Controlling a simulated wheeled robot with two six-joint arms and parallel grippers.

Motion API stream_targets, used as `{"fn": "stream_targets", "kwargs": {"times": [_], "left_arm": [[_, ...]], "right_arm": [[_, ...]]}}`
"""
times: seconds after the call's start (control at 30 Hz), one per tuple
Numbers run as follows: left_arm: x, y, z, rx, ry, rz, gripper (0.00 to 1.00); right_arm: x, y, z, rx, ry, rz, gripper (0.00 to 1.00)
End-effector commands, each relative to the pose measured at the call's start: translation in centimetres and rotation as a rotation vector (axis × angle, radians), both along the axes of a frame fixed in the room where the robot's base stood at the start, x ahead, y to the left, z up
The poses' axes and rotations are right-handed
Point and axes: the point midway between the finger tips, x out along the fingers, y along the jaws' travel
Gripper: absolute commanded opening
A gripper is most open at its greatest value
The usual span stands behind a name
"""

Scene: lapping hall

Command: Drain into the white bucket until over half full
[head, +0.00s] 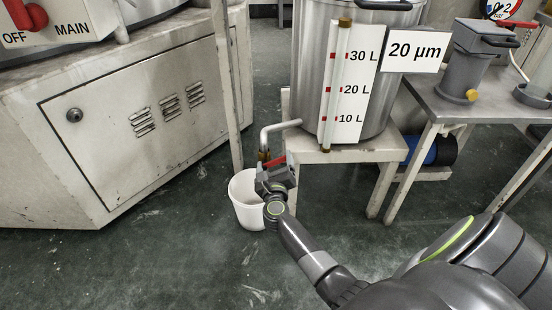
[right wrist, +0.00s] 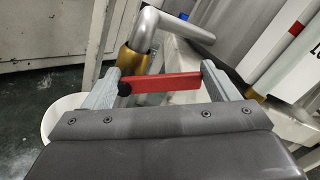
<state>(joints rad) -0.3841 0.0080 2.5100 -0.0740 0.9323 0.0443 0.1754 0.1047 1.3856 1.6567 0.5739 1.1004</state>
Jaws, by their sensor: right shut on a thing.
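The white bucket (head: 243,212) stands on the floor below the drain pipe (head: 279,129) of the steel tank (head: 308,65). Part of its rim shows in the right wrist view (right wrist: 57,110). My right gripper (head: 275,168) is over the bucket and covers part of it. It is shut on the red valve lever (right wrist: 168,84), which lies across between its fingers beside the brass valve (right wrist: 133,62). The liquid level in the bucket cannot be made out, and no stream is visible. My left gripper is out of view.
A sight gauge with a litre scale (head: 355,105) fronts the tank, which rests on a pale stand (head: 355,153). A machine cabinet (head: 140,135) is at left and a grey bench (head: 455,107) at right. The floor in front is clear.

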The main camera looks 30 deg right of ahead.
Motion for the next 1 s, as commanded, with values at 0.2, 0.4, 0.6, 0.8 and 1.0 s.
{"fn": "stream_targets", "kwargs": {"times": [0.2, 0.4, 0.6, 0.8, 1.0], "left_arm": [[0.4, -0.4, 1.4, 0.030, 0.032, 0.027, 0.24], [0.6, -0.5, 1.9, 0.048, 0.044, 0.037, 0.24], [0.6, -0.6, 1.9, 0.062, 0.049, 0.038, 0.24], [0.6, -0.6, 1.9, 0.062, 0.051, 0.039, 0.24], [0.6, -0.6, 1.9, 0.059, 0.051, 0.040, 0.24]], "right_arm": [[0.2, 0.3, 0.6, -0.104, 0.064, 0.000, 0.40], [0.3, 0.5, 0.6, -0.156, 0.096, 0.000, 0.40], [0.4, 0.6, 0.6, -0.174, 0.105, 0.000, 0.40], [0.4, 0.6, 0.6, -0.175, 0.105, 0.000, 0.40], [0.4, 0.6, 0.6, -0.174, 0.105, 0.000, 0.91]]}}
